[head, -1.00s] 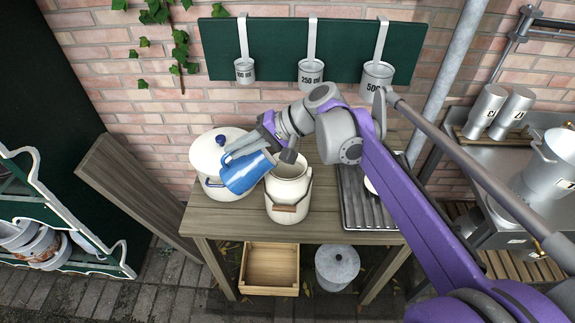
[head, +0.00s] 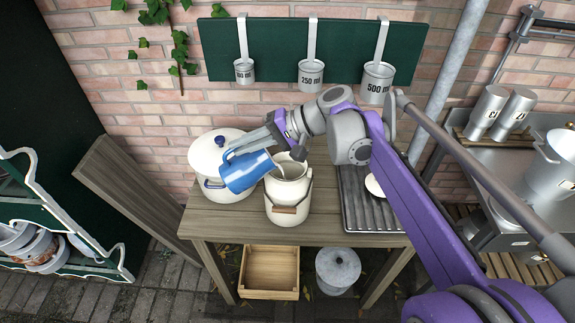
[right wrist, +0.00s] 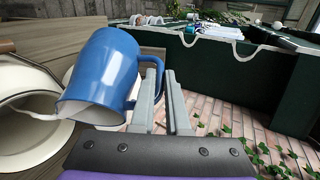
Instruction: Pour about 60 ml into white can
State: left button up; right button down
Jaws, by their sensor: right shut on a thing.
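My right gripper (head: 243,142) is shut on the handle of the blue jug (head: 243,174). The jug is tilted well over, with its mouth towards the white can (head: 290,213) and a little above it. The can stands upright and open on the wooden table, its bail with a wooden grip at the front. A thin whitish stream runs from the jug's lip to the can's mouth. In the right wrist view the jug (right wrist: 100,70) tips left and the stream shows at its lip above the can's rim (right wrist: 22,75). The level inside the can is hidden. My left gripper is out of view.
A lidded white pot (head: 208,157) with a blue knob stands close behind the jug. A ribbed metal tray (head: 362,208) lies right of the can. Three measuring dippers, including the 250 ml one (head: 311,75), hang from the green board. A wooden crate (head: 270,270) sits below.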

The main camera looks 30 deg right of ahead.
aim_at(225, 159)
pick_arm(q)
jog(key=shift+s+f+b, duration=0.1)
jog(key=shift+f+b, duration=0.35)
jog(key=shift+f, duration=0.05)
pick_arm(e)
jog(key=shift+s+d+r+y, duration=0.1)
jog(key=shift+d+r+y, duration=0.25)
jog(key=shift+d+y, duration=0.15)
dwell(1.2)
